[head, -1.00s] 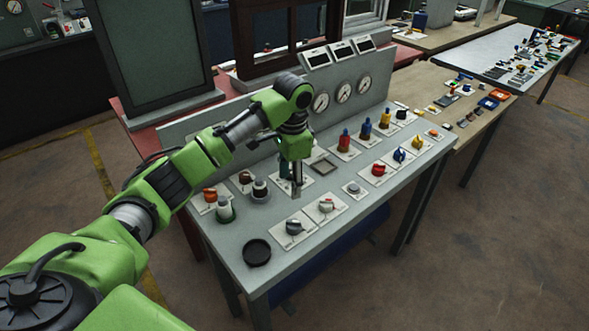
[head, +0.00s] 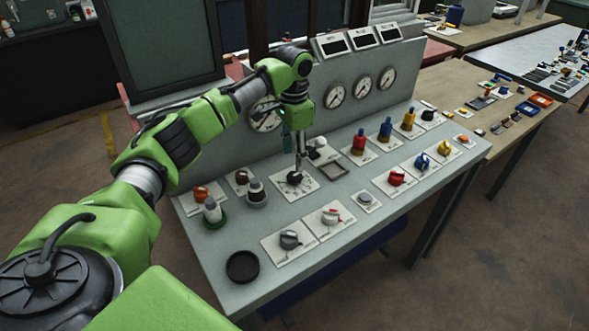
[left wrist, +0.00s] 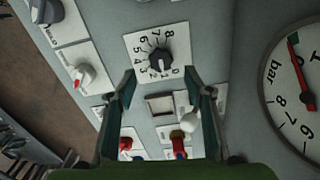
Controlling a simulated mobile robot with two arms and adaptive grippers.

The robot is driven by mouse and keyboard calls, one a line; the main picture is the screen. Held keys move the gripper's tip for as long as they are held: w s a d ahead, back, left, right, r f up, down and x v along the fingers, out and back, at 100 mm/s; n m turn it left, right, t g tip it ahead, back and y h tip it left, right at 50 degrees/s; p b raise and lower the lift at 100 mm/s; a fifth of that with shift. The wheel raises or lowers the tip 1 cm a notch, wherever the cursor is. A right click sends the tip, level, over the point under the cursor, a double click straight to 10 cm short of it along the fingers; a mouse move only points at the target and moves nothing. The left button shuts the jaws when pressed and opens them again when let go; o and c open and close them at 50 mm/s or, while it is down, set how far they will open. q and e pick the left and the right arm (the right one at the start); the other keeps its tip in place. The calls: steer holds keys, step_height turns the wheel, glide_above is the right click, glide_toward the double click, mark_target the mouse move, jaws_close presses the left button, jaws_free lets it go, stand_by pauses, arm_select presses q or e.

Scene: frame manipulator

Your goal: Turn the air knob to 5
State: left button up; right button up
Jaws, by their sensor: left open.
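The black knob (head: 294,178) sits on a white numbered dial plate in the middle of the grey panel in the head view. In the left wrist view the knob (left wrist: 159,60) is at upper centre, with numbers from 0 to 8 around it. Its exact setting is too small to read surely. My left gripper (head: 299,160) points down over the knob in the head view. In the left wrist view the gripper (left wrist: 162,88) is open, with one finger on each side of the picture below the knob and nothing between them. My right gripper is not in view.
Several red, blue and yellow knobs (head: 397,175) stand to the right. Round gauges (head: 361,85) are on the upright back panel, one close behind my left gripper.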

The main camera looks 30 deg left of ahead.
mark_target(294, 175)
arm_select(q)
step_height(294, 175, down, 6)
steer(key=shift+w+f+p, duration=0.1)
steer(key=shift+f+p, duration=0.1)
steer(key=shift+p, duration=0.25)
steer(key=shift+f, duration=0.25)
steer(key=c, duration=1.1)
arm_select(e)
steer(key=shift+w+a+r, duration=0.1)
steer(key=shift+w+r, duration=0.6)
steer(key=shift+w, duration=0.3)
